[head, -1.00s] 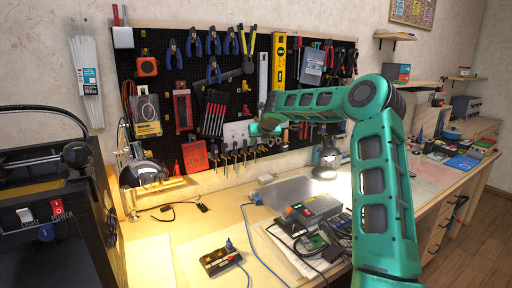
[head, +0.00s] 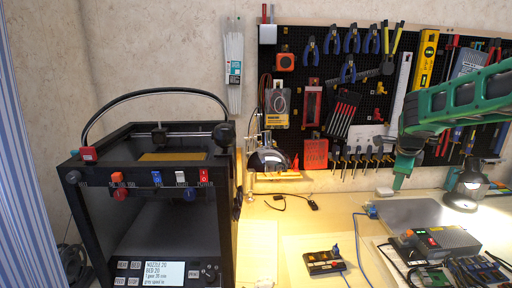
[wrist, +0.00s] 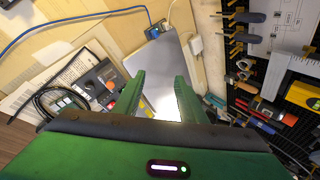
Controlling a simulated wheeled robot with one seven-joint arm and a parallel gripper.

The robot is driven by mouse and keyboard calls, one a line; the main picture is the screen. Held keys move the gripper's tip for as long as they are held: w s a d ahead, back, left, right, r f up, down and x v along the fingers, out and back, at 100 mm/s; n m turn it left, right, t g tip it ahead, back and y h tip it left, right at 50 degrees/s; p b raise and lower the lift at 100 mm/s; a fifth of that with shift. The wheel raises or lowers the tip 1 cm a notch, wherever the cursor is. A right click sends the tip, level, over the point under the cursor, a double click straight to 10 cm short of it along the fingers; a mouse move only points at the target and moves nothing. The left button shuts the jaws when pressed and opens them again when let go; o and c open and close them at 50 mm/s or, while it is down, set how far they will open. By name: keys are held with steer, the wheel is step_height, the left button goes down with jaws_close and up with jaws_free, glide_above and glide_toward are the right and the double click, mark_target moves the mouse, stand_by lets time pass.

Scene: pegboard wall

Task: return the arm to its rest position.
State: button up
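My gripper (head: 402,172) is at the right of the head view, in front of the pegboard's lower edge and above the workbench. My green arm reaches in from the right edge. In the wrist view, the two green fingers of my gripper (wrist: 158,95) stand apart with nothing between them. Beyond the fingers lies a grey sheet (wrist: 165,62) on the bench, which also shows in the head view (head: 408,212).
The pegboard (head: 290,45) with hanging tools is behind my gripper. A black 3D printer (head: 150,200) stands at the left. A lamp (head: 462,188), a grey power box (head: 440,242) and a small switch box (head: 324,262) are on the bench (head: 290,235).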

steer(key=s+a+f+n+g+y, duration=0.1)
steer(key=s+n, duration=0.5)
steer(key=s, duration=0.8)
steer(key=s+a+f+n+g+y, duration=0.1)
steer(key=s+n, duration=0.5)
steer(key=s, duration=0.9)
steer(key=s+a+f+n+g+y, duration=0.1)
steer(key=s+a+f+n+g, duration=0.2)
steer(key=s, duration=1.2)
steer(key=a+n, duration=0.2)
steer(key=n, duration=0.1)
steer(key=shift+s+y, duration=0.15)
steer(key=shift+y, duration=0.15)
steer(key=shift+w+f+g, duration=0.25)
steer(key=shift+w+g, duration=0.05)
steer(key=shift+w, duration=0.35)
steer(key=shift+s, duration=0.1)
steer(key=shift+c, duration=0.9)
